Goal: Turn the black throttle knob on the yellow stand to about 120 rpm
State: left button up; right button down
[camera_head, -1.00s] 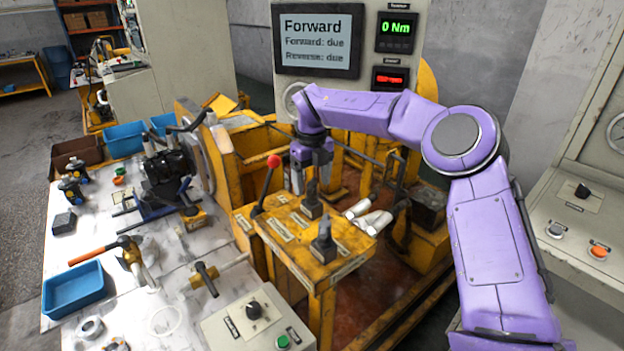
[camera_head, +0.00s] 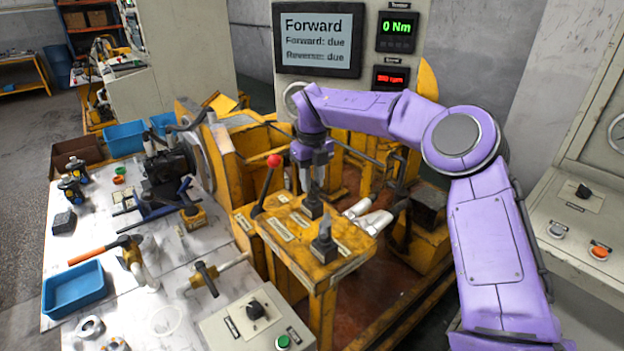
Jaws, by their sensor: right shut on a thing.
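The yellow stand (camera_head: 348,262) in the middle carries a red-balled lever (camera_head: 274,161) and two black knobs on its top. My right gripper (camera_head: 313,190) reaches down from above and is shut on the rear black throttle knob (camera_head: 313,208). Its fingers partly hide the knob, so its pointer angle cannot be told. The nearer black knob (camera_head: 324,245) stands free. The red speed display (camera_head: 391,78) shows an rpm value too small to read surely. My left gripper is not in view.
A screen (camera_head: 318,40) reads "Forward", with both directions due. The torque display (camera_head: 397,31) shows 0 Nm. A control box (camera_head: 258,322) stands in front.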

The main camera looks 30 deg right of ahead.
aim_at(313, 182)
dwell(0.8)
jog(key=shift+c, duration=2.3)
grip_release()
jog(key=shift+r, duration=0.1)
jog(key=shift+r, duration=0.35)
notch_tip(313, 182, up, 10)
jog(key=shift+f+p, duration=0.15)
jog(key=shift+p, duration=0.15)
